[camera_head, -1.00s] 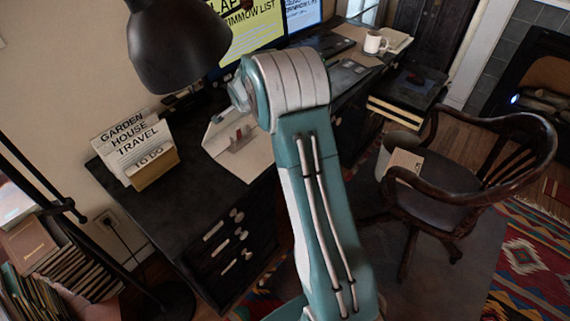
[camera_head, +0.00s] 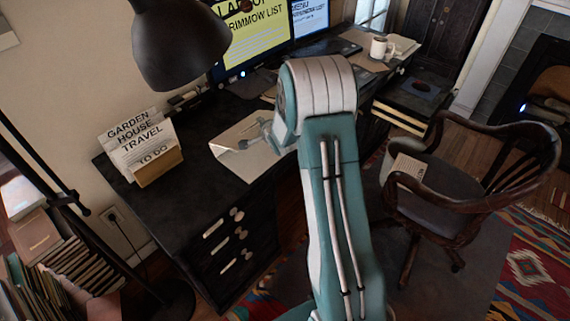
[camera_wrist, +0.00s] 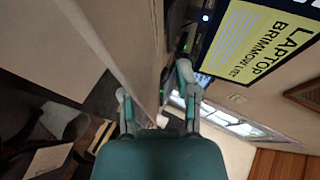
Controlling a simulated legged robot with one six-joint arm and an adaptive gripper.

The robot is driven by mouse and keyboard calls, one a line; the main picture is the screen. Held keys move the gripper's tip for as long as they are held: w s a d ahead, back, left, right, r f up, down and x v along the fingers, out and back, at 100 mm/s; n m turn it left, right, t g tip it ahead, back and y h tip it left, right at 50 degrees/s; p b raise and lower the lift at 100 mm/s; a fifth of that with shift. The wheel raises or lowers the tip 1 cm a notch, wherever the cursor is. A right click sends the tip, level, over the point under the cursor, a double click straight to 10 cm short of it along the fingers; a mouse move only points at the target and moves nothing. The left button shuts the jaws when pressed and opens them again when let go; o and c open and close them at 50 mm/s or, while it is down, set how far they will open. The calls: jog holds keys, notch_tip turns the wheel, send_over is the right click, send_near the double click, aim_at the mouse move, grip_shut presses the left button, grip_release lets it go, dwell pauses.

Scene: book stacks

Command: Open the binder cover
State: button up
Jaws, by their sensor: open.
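A pale beige binder (camera_head: 238,166) lies on the dark desk below the monitors in the head view. A light flap shows at its left edge, but I cannot tell how far the cover is raised. My gripper (camera_head: 250,136) is over the binder's upper middle, and my wrist hides its right part. A pale panel with a bright edge runs close past the left finger there. I cannot tell whether it is the cover or whether a finger touches it.
A black lamp (camera_head: 180,45) hangs above the desk's left part. A card holder (camera_head: 158,168) stands left of the binder. Monitors (camera_head: 255,42) stand behind it. A mug (camera_head: 379,47) is at the far right, and a wooden chair (camera_head: 465,185) stands right of the desk.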

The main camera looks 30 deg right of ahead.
jog(key=s+f+t, duration=0.1)
jog(key=s+d+f+m+t, duration=0.1)
jog(key=f, duration=0.1)
jog(key=shift+s+f+t, duration=0.15)
jog(key=shift+s+t, duration=0.15)
jog(key=shift+s, duration=0.1)
jog(key=shift+s+d+f+m+t, duration=0.15)
jog(key=shift+s+f+t, duration=0.2)
jog(key=shift+f, duration=0.2)
jog(key=shift+s+f+m+t, duration=0.1)
jog(key=shift+s+f+t, duration=0.1)
jog(key=shift+f+t, duration=0.3)
jog(key=shift+s+d+f+m+t, duration=0.15)
jog(key=shift+s+f+t, duration=0.15)
jog(key=shift+f, duration=0.3)
jog(key=s, duration=0.8)
jog(key=shift+a, duration=0.15)
